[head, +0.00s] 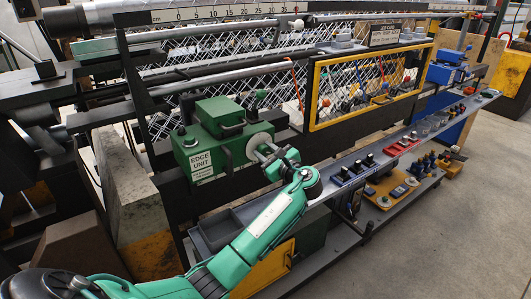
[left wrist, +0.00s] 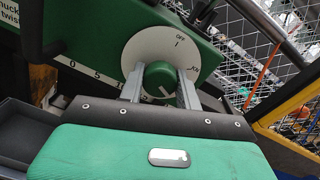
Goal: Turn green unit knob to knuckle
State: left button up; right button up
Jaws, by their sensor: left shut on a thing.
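The green edge unit (head: 205,160) is a box on the machine's rail, with a sign reading EDGE UNIT. Its pale round dial plate (head: 259,140) faces my left gripper (head: 266,154). In the left wrist view the white dial (left wrist: 190,45) reads OFF at its top, with another mark at the right that I cannot read clearly. The green knob (left wrist: 159,76) sits at the dial's centre, between the two grey fingers of my left gripper (left wrist: 160,84). The fingers are shut on it, one on each side. A white line on the knob points down and slightly right. My right gripper is not in view.
A yellow-framed mesh window (head: 312,92) stands right of the unit. A long grey shelf (head: 428,125) with switches runs along the front. A dark tray (head: 220,228) lies below the unit. The floor at the right (head: 460,220) is clear.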

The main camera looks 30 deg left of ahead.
pick_arm(q)
jog(key=n+b, duration=0.1)
jog(key=n, duration=0.2)
jog(key=shift+f, duration=0.15)
jog(key=n+b, duration=0.1)
jog(key=n, duration=0.2)
jog(key=shift+f, duration=0.1)
jog(key=shift+n+h+b, duration=0.3)
jog(key=shift+n+b, duration=0.1)
jog(key=shift+b, duration=0.1)
jog(key=shift+n+b, duration=0.3)
jog(key=shift+n, duration=0.1)
jog(key=shift+n+b, duration=1.05)
jog(key=shift+n, duration=0.55)
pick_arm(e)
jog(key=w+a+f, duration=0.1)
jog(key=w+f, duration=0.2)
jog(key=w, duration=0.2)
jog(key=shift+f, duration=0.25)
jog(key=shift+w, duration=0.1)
pick_arm(q)
jog(key=o, duration=1)
jog(key=shift+r, duration=0.25)
jog(key=shift+c, duration=0.2)
